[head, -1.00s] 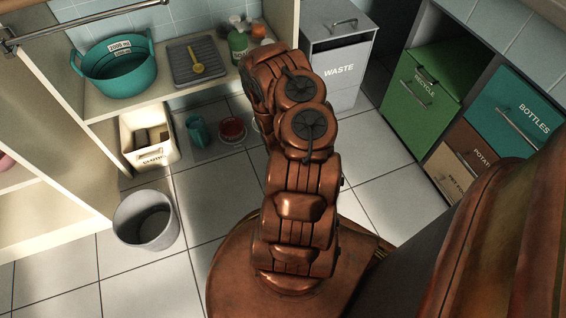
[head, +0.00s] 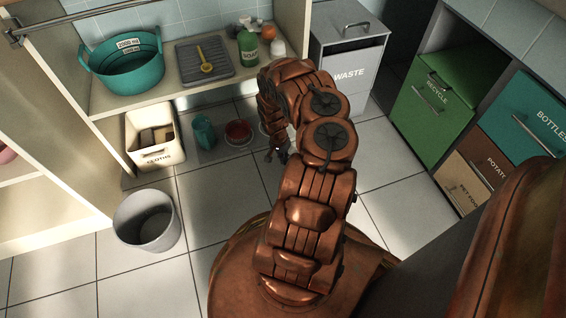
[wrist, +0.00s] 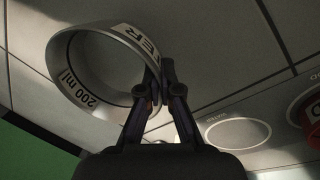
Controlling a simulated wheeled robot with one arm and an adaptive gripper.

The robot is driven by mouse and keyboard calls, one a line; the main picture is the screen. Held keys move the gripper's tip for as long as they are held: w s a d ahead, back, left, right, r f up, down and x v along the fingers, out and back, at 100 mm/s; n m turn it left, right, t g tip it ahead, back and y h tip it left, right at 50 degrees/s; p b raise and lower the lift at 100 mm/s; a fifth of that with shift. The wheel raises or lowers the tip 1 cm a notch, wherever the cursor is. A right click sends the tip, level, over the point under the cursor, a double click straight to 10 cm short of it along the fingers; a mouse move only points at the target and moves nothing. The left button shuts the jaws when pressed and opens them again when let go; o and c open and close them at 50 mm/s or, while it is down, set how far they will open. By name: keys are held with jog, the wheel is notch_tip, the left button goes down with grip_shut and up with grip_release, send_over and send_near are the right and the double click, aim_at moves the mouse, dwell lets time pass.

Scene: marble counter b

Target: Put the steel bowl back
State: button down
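The steel bowl (wrist: 88,58), a grey metal ring-like shape marked "200 ml" and with lettering ending in "TER", shows in the wrist view. My gripper (wrist: 160,82) is shut on the side of its wall, and the bowl looks tilted above the floor tiles. In the head view my gripper (head: 277,153) hangs beside the feeding mat, and the bowl is hidden by my arm. A pale empty round spot (wrist: 238,133) with a small label lies on the mat below, right of the fingers.
A red bowl (head: 238,131) and a teal cup (head: 202,131) stand on the grey mat (head: 213,153). A cloths bin (head: 153,140) stands left of them. A grey bucket (head: 148,221) is on the floor. The shelf above holds a teal tub (head: 124,68). Floor between is clear.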

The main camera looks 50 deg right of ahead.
jog(key=shift+w+d+f, duration=0.1)
jog(key=shift+w+d, duration=0.3)
jog(key=shift+w, duration=0.15)
jog(key=shift+f+b, duration=1.2)
jog(key=shift+f, duration=0.5)
jog(key=shift+f, duration=0.1)
jog(key=c, duration=1.9)
grip_release()
jog(key=o, duration=0.6)
